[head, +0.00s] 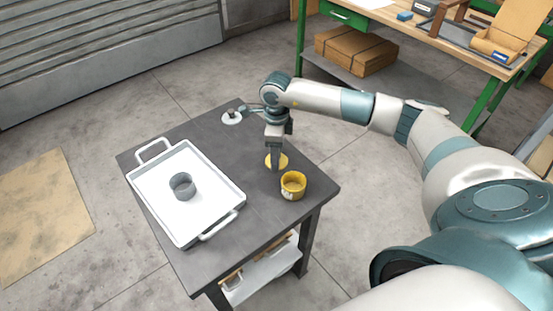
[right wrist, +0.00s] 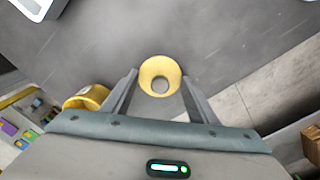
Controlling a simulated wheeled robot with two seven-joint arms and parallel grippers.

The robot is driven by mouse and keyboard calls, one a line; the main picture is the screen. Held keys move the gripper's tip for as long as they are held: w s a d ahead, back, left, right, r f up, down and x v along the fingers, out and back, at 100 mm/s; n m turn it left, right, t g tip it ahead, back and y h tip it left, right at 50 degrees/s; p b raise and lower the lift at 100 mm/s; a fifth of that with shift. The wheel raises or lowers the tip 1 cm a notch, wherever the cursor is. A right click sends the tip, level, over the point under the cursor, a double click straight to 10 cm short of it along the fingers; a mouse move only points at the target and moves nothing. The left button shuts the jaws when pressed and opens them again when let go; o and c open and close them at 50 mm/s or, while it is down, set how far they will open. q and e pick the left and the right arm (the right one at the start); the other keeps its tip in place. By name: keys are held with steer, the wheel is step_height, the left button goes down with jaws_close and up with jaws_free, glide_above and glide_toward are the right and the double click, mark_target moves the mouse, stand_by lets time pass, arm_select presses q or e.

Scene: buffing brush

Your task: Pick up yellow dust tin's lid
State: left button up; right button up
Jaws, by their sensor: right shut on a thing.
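The yellow lid (head: 283,158) is a round yellow piece at my right gripper's fingertips, just behind the yellow tin (head: 293,187). My right gripper (head: 276,163) points down and is shut on the lid. In the right wrist view the lid (right wrist: 147,70) shows as a yellow ring with a greyish centre between the two fingers. I cannot tell whether it still touches the table. The open yellow tin stands upright near the table's right corner, with a pale patch on its side. It also shows at the left in the right wrist view (right wrist: 84,98). My left gripper is not in view.
A white tray (head: 178,222) with raised handles takes up the left of the dark table (head: 245,227), with a grey round tin (head: 182,185) on it. A small white disc (head: 231,119) with a dark piece sits at the back. A green-legged workbench (head: 450,50) stands behind.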

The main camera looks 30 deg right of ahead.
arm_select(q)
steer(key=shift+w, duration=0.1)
arm_select(e)
steer(key=shift+r, duration=0.15)
steer(key=shift+r+b, duration=0.3)
steer(key=shift+r, duration=0.25)
step_height(320, 180, up, 2)
steer(key=shift+r+b, duration=0.25)
steer(key=shift+b, duration=0.2)
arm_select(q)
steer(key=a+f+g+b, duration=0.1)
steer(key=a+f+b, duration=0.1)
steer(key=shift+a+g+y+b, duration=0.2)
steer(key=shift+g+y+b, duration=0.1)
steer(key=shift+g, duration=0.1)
arm_select(e)
steer(key=s+d+r, duration=0.5)
steer(key=s+r, duration=0.2)
steer(key=s, duration=0.3)
steer(key=shift+s, duration=0.3)
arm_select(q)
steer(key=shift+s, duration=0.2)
